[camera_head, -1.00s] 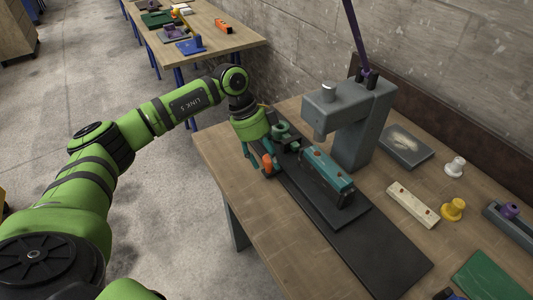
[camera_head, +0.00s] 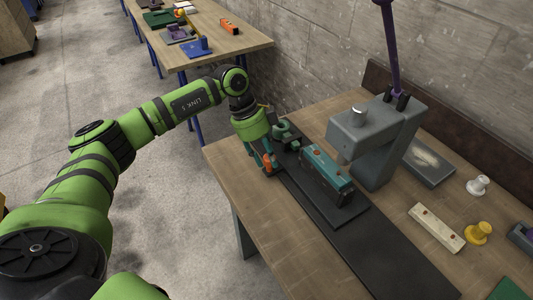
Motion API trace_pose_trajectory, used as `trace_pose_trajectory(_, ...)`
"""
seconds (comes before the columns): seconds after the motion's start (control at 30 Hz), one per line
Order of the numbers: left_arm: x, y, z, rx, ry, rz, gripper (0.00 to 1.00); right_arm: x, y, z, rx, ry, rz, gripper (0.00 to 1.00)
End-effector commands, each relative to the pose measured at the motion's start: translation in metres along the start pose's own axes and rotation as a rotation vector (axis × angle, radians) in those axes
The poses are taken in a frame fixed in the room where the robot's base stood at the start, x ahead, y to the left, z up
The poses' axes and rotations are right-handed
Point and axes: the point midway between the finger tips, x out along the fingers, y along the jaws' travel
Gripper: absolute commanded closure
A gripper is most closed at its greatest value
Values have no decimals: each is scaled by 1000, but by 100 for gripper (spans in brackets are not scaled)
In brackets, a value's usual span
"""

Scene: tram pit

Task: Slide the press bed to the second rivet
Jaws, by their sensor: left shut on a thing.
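The press bed (camera_head: 352,214) is a dark plate on a long black rail (camera_head: 385,258) on the wooden bench. It carries a dark block with a teal strip (camera_head: 327,168) with small copper-coloured rivets on top. The grey press (camera_head: 375,138) stands behind, its ram tip close above the right part of the strip; the exact alignment is unclear. My left gripper (camera_head: 268,161) is shut on an orange handle (camera_head: 268,158) at the bed's left end. The fingers partly hide the handle. My right gripper is out of view.
A grey tray (camera_head: 428,163), a pale bar with holes (camera_head: 436,227), a white knob (camera_head: 478,185) and a yellow knob (camera_head: 479,232) lie right of the press. A purple lever (camera_head: 391,50) rises from the press. The bench's front left is clear.

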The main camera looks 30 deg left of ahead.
Motion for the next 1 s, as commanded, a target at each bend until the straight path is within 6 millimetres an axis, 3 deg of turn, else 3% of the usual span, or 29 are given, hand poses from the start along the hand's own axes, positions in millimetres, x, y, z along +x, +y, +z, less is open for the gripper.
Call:
trace_pose_trajectory(0.17,-3,-6,0,-1,2,-22,100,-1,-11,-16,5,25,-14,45)
trace_pose_trajectory(0.37,-4,-6,1,-3,0,-25,100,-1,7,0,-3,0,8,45)
trace_pose_trajectory(0.4,-4,-6,0,-3,0,-24,48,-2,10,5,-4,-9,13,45)
trace_pose_trajectory(0.43,-4,-6,0,-3,-1,-23,45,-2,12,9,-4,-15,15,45)
trace_pose_trajectory(0.63,-2,-4,0,-2,-1,-14,45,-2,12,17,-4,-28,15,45)
trace_pose_trajectory(0.77,-2,-3,0,-1,-1,-11,45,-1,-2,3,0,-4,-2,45)
trace_pose_trajectory(0.87,-10,-3,0,-1,-1,-13,45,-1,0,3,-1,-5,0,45)
trace_pose_trajectory(1.0,-35,-4,1,-2,-1,-15,45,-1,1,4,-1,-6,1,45)
